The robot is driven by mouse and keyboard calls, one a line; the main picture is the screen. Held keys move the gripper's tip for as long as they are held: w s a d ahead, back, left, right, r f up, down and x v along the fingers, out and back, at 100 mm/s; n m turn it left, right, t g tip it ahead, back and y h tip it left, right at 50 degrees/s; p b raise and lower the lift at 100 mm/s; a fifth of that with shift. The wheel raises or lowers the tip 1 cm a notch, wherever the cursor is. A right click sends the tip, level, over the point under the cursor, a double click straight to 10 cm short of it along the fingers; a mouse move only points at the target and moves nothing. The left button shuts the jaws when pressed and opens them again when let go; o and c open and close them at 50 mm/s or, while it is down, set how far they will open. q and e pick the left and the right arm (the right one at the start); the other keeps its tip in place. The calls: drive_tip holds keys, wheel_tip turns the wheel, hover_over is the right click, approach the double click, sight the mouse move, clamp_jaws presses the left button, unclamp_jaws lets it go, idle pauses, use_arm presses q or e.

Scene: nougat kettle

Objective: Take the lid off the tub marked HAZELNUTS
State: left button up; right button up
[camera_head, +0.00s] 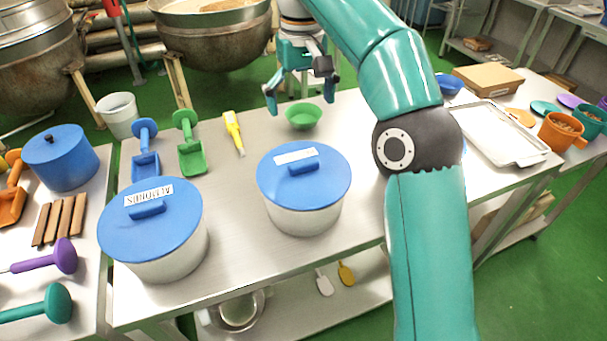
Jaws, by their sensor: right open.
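Two white tubs with blue lids stand on the metal table. The left tub (172,262) has a lid (125,232) whose label seems to read ALMONDS. The right tub (305,221) has a lid (325,190) with a grip bar and a white label too small to read. Both lids sit on their tubs. My right gripper (300,98) is open and empty at the table's far side, beyond the right tub, above or near a green bowl (303,118). My left gripper is out of view.
Blue and green scoops (190,150) and a yellow tool (233,133) lie behind the tubs. A blue lidded pot (62,162) stands at left. A white tray (500,135) is right of my arm. Large kettles (215,40) stand behind. The front table middle is clear.

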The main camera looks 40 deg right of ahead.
drive_tip(key=b, duration=0.4)
hover_over(304, 163)
drive_tip(key=f, duration=0.8)
drive_tip(key=shift+a+f, duration=0.2)
drive_tip(key=shift+f, duration=0.15)
drive_tip(key=shift+d+f+b, duration=0.15)
drive_tip(key=shift+f+b, duration=0.2)
drive_tip(key=shift+f, duration=1.15)
drive_tip(key=shift+d+f+b, duration=0.1)
drive_tip(key=shift+f+b, duration=0.2)
drive_tip(key=shift+f, duration=1.15)
drive_tip(key=c, duration=1.2)
